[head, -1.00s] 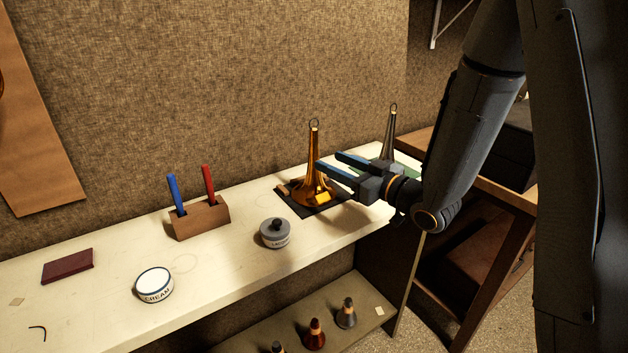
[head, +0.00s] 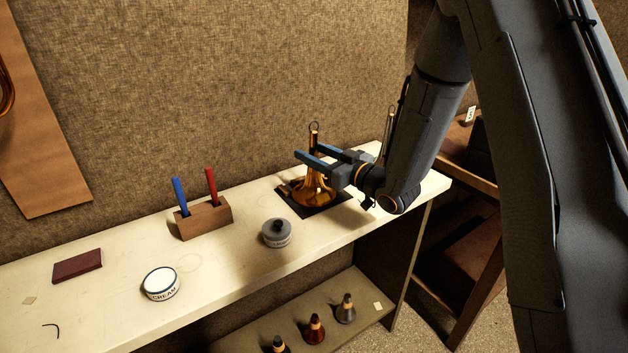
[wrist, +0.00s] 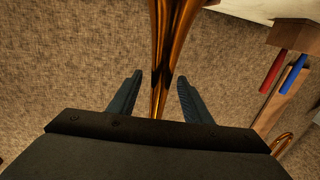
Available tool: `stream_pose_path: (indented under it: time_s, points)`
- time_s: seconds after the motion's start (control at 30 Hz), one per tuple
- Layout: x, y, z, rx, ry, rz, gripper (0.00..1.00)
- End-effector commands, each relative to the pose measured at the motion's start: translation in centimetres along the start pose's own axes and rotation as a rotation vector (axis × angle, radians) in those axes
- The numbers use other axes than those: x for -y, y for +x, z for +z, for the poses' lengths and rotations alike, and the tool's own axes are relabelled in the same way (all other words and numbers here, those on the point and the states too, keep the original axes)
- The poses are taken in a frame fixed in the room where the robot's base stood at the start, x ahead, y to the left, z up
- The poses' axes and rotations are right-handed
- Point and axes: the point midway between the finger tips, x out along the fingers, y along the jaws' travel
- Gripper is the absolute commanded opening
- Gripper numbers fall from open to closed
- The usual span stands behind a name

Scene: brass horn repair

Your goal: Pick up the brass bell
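The brass bell (head: 316,194) stands upright, flared end down, on a dark mat (head: 290,205) on the pale bench, with a wire loop at its top. My gripper (head: 308,160) is open, with its blue fingers reaching around the bell's narrow stem. In the wrist view, the brass stem (wrist: 163,75) runs between the two open fingers (wrist: 157,97), with a gap showing on each side. The fingers hide part of the stem in the head view.
A second horn-shaped piece (head: 389,128) stands just right, partly behind my arm. A lower shelf (head: 365,300) holds several small cones.

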Motion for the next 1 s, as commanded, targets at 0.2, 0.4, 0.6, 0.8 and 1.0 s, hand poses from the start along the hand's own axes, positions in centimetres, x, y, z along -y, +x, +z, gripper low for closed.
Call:
stream_pose_path:
  time_s: [0.2,0.4,0.6,0.8,1.0]
  points:
    - [0.0,0.0,0.0,0.0,0.0,0.0,0.07]
    - [0.0,0.0,-0.1,-0.001,-0.001,0.0,0.0]
    - [0.0,0.0,-0.1,-0.001,-0.001,0.0,0.0]
    - [0.0,-0.2,-0.5,-0.002,-0.002,0.0,0.0]
    - [0.0,-0.4,-2.2,-0.004,-0.004,-0.001,0.0]
